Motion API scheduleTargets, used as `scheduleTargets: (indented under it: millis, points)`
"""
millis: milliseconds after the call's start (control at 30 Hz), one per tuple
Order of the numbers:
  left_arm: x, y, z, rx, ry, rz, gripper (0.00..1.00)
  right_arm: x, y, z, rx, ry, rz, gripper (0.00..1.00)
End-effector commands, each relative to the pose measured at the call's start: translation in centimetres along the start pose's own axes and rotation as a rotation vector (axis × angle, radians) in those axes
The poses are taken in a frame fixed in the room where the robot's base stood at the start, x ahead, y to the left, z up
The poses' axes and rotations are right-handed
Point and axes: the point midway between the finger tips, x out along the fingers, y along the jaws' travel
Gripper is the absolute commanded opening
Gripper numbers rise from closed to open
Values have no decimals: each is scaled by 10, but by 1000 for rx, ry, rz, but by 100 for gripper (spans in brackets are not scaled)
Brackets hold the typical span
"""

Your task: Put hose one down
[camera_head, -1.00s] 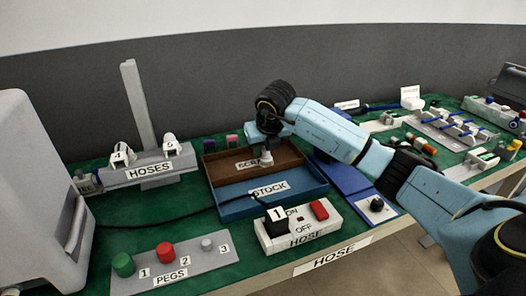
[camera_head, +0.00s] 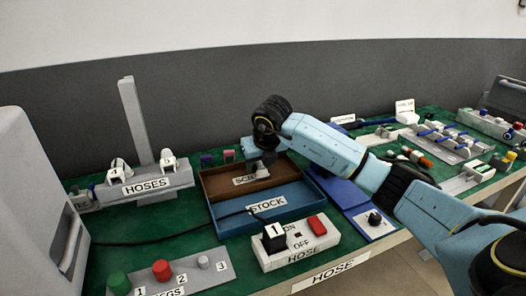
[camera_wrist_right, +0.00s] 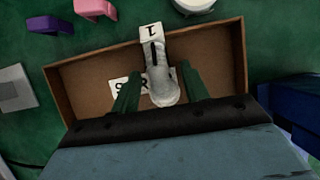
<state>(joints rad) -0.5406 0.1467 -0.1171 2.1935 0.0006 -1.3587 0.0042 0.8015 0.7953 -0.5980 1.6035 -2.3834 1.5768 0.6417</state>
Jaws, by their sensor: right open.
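Hose one (camera_wrist_right: 163,84), a short pale fitting with a white tag marked 1 (camera_wrist_right: 152,31), is in the brown scrap tray (camera_wrist_right: 85,75) in the right wrist view. My right gripper (camera_wrist_right: 158,92) is open, with one finger on each side of the fitting. I cannot tell whether the fingers touch it. In the head view my right gripper (camera_head: 264,158) is over the back of the scrap tray (camera_head: 222,187), and it mostly hides the fitting. My left gripper is not in view.
A blue stock tray (camera_head: 305,205) adjoins the scrap tray in front. The hose rack (camera_head: 150,186) holds two white numbered pieces at left. A white switch panel (camera_head: 322,240) with a black block marked 1 (camera_head: 274,238) stands in front. A black cable (camera_head: 150,240) crosses the green mat.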

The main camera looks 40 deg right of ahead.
Motion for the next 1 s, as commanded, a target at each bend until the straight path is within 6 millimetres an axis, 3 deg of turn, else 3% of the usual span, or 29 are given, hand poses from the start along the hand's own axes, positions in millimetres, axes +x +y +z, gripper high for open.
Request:
scheduleTargets:
  millis: [500,700,1000]
  points:
    - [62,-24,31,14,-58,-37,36,-102,0,2,-1,-5,1,45]
    - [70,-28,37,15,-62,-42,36,-116,0,0,0,-2,0,45]
    - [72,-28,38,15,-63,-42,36,-117,0,0,0,-2,0,45]
